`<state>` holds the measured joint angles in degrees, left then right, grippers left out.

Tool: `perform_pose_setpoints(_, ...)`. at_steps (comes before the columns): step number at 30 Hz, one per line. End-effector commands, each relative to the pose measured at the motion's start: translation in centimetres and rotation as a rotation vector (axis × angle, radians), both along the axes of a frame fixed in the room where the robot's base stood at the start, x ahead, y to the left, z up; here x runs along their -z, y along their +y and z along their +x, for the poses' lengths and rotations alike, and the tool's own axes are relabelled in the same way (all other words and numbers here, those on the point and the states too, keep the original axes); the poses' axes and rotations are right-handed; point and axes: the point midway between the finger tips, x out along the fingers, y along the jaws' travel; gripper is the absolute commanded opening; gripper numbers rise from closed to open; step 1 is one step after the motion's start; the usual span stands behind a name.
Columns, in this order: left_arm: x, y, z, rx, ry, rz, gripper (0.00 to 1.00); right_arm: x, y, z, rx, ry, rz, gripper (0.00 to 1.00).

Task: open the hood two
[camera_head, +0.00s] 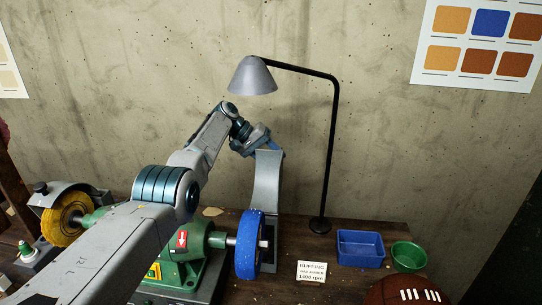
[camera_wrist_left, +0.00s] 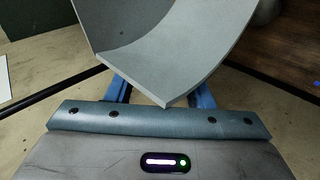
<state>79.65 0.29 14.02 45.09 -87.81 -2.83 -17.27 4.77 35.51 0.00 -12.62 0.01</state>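A buffing machine (camera_head: 188,243) with a green body stands on the workbench. At its right end is a blue wheel (camera_head: 249,245). A grey curved hood (camera_head: 267,185) stands upright behind this wheel, swung up so that the wheel's front and top are bare. My left gripper (camera_head: 277,151) is at the hood's upper end. In the left wrist view the hood (camera_wrist_left: 170,45) fills the top middle, close to the palm. Two blue fingers (camera_wrist_left: 161,92) show spread apart on either side of its corner; their tips are hidden behind it. My right gripper is not in view.
A yellow wheel (camera_head: 62,220) under another grey hood (camera_head: 66,188) is at the left. A black-stemmed lamp (camera_head: 331,150) stands behind. A buffing sign (camera_head: 311,271), blue bin (camera_head: 360,249), green bowl (camera_head: 408,255) and brown leather ball (camera_head: 404,291) are at the right. A concrete wall closes the back.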

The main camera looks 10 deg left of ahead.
Motion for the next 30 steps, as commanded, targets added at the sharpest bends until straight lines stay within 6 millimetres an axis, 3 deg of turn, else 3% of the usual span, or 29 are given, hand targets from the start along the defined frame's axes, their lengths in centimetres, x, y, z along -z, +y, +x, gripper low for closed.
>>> perform_pose_setpoints(11, -0.7, 0.7, 0.1, -0.003, -0.007, -0.001, 0.48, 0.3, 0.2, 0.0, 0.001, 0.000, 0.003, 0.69)
perform_pose_setpoints(24, -6.2, 6.4, -0.8, -0.002, -0.005, 0.001, 0.48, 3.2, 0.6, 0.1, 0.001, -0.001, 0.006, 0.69)
perform_pose_setpoints(30, -7.5, 7.5, -1.0, -0.001, -0.002, 0.000, 0.48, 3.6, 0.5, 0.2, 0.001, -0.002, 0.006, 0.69)
